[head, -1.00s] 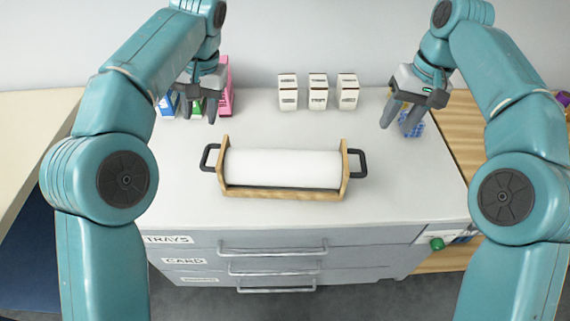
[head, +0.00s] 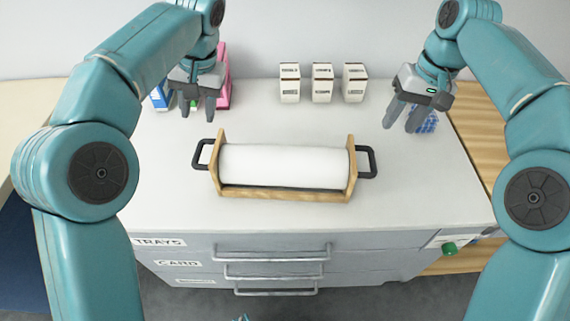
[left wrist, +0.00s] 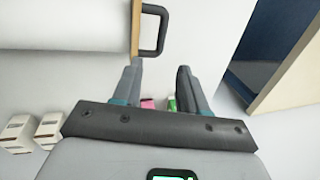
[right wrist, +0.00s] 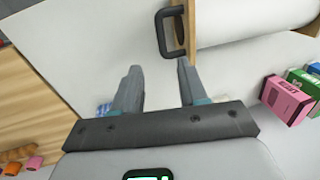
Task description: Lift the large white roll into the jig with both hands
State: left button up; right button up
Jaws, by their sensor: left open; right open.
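The large white roll (head: 284,165) lies level in a wooden frame (head: 285,194) at the middle of the cabinet top. The frame has upright wooden ends and a black handle outside each, the left handle (head: 201,155) and the right handle (head: 367,161). My left gripper (head: 197,108) is open and empty, behind the left handle and apart from it. My right gripper (head: 405,125) is open and empty, behind and right of the right handle. The left wrist view shows the left handle (left wrist: 160,30) beyond the fingertips; the right wrist view shows the right handle (right wrist: 164,34) likewise.
Three small white cartons (head: 322,84) stand at the back. A pink box (head: 224,83) and other boxes stand behind my left gripper. A blue patterned item (head: 429,123) is partly hidden by my right gripper. The top around the frame is clear.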

aim_at(198, 150)
pick_arm(q)
jog(key=x, duration=1.4)
jog(key=shift+a, duration=0.15)
pick_arm(e)
jog(key=a+f, duration=0.1)
jog(key=f, duration=0.8)
jog(key=a+f, duration=0.1)
jog(key=f, duration=0.4)
jog(key=shift+a, duration=0.35)
pick_arm(q)
jog(key=shift+s+a+f, duration=0.1)
jog(key=shift+f, duration=0.1)
pick_arm(e)
jog(key=shift+s, duration=0.15)
jog(key=shift+a, duration=0.1)
pick_arm(q)
grip_shut()
pick_arm(e)
jog(key=shift+f, duration=0.1)
grip_shut()
pick_arm(q)
jog(key=shift+r, duration=0.15)
pick_arm(e)
jog(key=shift+r, duration=0.2)
